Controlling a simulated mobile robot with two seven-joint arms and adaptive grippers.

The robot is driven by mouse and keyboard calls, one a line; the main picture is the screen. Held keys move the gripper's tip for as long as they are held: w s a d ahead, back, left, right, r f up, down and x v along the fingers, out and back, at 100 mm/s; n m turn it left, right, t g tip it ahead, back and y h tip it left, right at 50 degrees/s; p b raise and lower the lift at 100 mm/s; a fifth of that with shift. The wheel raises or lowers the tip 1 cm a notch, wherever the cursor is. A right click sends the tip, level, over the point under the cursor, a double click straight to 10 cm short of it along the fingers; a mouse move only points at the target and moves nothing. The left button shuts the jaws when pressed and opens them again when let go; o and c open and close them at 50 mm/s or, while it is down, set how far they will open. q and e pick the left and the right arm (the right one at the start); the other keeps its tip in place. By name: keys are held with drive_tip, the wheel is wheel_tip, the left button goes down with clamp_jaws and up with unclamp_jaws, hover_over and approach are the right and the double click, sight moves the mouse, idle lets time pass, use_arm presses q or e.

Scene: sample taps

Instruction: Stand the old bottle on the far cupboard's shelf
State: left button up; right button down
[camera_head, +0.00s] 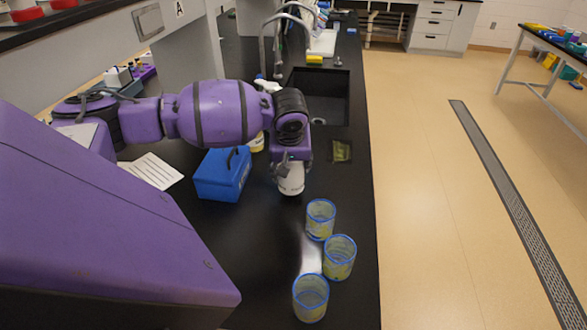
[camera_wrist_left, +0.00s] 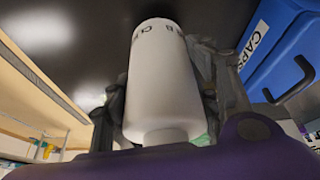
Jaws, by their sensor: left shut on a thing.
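A white bottle (camera_head: 291,182) with dark lettering is in my left gripper (camera_head: 290,168), over the black counter between the blue box and the glasses. In the head view its lower part shows below the fingers; I cannot tell whether it touches the counter. In the left wrist view the bottle (camera_wrist_left: 162,75) fills the middle, with fingers of the left gripper (camera_wrist_left: 165,95) on both sides of it. White cupboards with drawers (camera_head: 434,25) stand far off at the back; I cannot tell whether a shelf there is the one named. My right gripper is out of view.
Three blue-rimmed glasses (camera_head: 339,257) stand close by on the near counter (camera_head: 350,205). A blue box (camera_head: 222,174) is left of the bottle. A sink (camera_head: 322,97) with a tap lies behind. The floor (camera_head: 430,180) to the right is open, with a side table (camera_head: 545,55) beyond.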

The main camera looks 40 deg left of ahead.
use_arm(q)
wheel_tip(320, 180, down, 3)
drive_tip(key=shift+r, duration=0.1)
drive_tip(key=shift+s+a, duration=0.15)
drive_tip(key=shift+a, duration=0.2)
drive_tip(key=shift+c, duration=0.7)
drive_tip(key=shift+s+a+r, duration=0.1)
drive_tip(key=shift+s+r, duration=0.05)
drive_tip(key=shift+r, duration=0.1)
drive_tip(key=shift+d, duration=0.25)
drive_tip(key=o, duration=1.2)
drive_tip(key=shift+d, duration=0.1)
drive_tip(key=o, duration=0.5)
drive_tip(key=shift+f, duration=0.2)
drive_tip(key=shift+c, duration=0.2)
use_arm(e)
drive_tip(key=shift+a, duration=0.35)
